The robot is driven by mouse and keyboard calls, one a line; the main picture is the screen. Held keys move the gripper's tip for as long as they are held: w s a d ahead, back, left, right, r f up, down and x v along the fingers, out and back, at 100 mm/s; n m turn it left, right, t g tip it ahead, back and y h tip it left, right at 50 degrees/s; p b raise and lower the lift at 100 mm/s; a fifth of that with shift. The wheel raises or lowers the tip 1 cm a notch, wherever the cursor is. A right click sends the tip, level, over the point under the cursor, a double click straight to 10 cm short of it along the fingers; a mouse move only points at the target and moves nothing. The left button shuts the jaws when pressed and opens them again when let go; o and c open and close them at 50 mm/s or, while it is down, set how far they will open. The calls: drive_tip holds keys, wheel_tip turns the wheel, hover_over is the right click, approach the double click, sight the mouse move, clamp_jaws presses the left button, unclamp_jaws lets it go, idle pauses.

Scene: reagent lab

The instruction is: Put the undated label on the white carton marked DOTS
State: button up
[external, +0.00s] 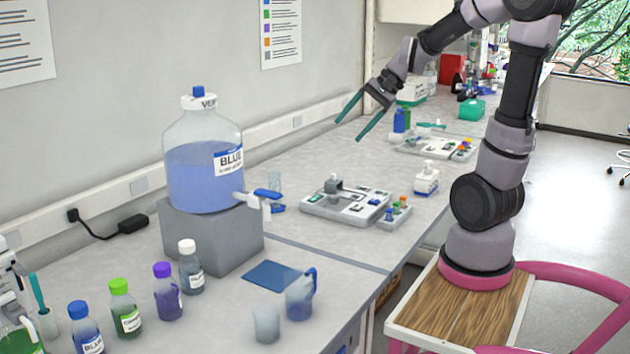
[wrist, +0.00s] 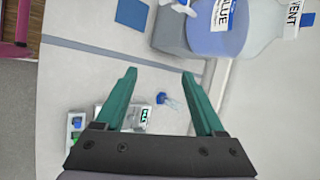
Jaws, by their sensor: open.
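My gripper (external: 349,131) is open and empty, held above the bench with its green fingers spread. A white carton (external: 411,91) with a green band stands farther back on the bench, behind my gripper and partly hidden by my arm. Its print is too small to read, so I cannot tell whether it says DOTS. I cannot pick out the undated label in either view.
A grey tray (external: 320,208) with small parts and a rack (external: 397,217) of coloured caps stand mid-bench. A large blue jug (external: 203,150) sits on a grey block (external: 205,238). A white dispenser (external: 426,178) and another tray (external: 410,149) stand farther right.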

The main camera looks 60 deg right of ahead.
drive_tip(key=s+a+r+n+h, duration=0.3)
drive_tip(key=s+a+r+n, duration=0.1)
drive_tip(key=s+a+n, duration=0.5)
drive_tip(key=shift+s+n+t, duration=0.4)
drive_tip(key=shift+s+n, duration=0.6)
drive_tip(key=shift+s, duration=0.25)
